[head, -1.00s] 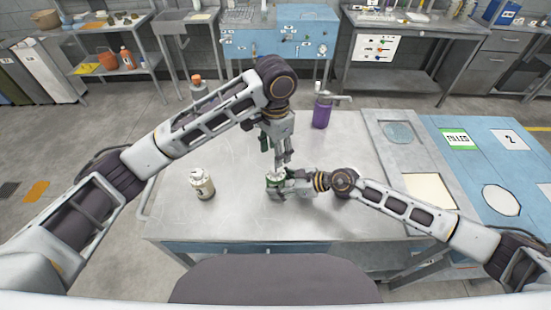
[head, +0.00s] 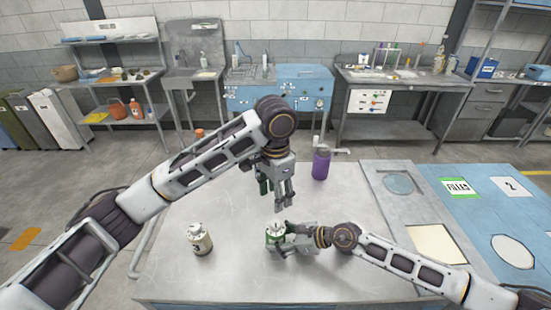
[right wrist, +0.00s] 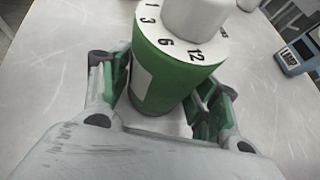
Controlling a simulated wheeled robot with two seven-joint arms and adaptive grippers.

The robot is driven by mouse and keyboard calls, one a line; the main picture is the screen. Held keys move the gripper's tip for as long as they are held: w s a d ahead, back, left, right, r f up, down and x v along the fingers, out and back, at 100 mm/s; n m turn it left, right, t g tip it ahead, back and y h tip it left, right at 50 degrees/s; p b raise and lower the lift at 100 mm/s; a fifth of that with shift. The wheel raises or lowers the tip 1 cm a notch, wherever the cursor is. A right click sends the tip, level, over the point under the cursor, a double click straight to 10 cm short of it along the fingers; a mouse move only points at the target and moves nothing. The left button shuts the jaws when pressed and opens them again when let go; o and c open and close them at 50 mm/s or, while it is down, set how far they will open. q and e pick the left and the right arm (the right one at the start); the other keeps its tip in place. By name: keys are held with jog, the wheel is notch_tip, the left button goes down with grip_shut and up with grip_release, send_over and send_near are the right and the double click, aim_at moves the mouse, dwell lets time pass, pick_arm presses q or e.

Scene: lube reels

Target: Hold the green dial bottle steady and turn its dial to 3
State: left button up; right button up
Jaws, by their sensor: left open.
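The green dial bottle (head: 274,238) stands upright on the metal table, partly hidden by my right gripper. In the right wrist view, the bottle (right wrist: 168,75) has a green body, a white ring marked 1, 3, 6 and 12, and a white knob on top. No pointer shows, so I cannot read the setting. My right gripper (head: 279,241) has its fingers closed on both sides of the body; the pads (right wrist: 160,95) appear to touch it. My left gripper (head: 283,206) points down, open and empty, above the knob and apart from it.
A purple pump bottle (head: 321,165) stands behind on the right. An orange-capped bottle (head: 199,133) is partly hidden by my left arm.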

jog(key=o, duration=0.3)
jog(key=shift+o, duration=0.2)
jog(key=shift+d, duration=0.1)
jog(key=shift+v, duration=5.9)
jog(key=shift+s+f, duration=0.1)
jog(key=shift+s, duration=0.1)
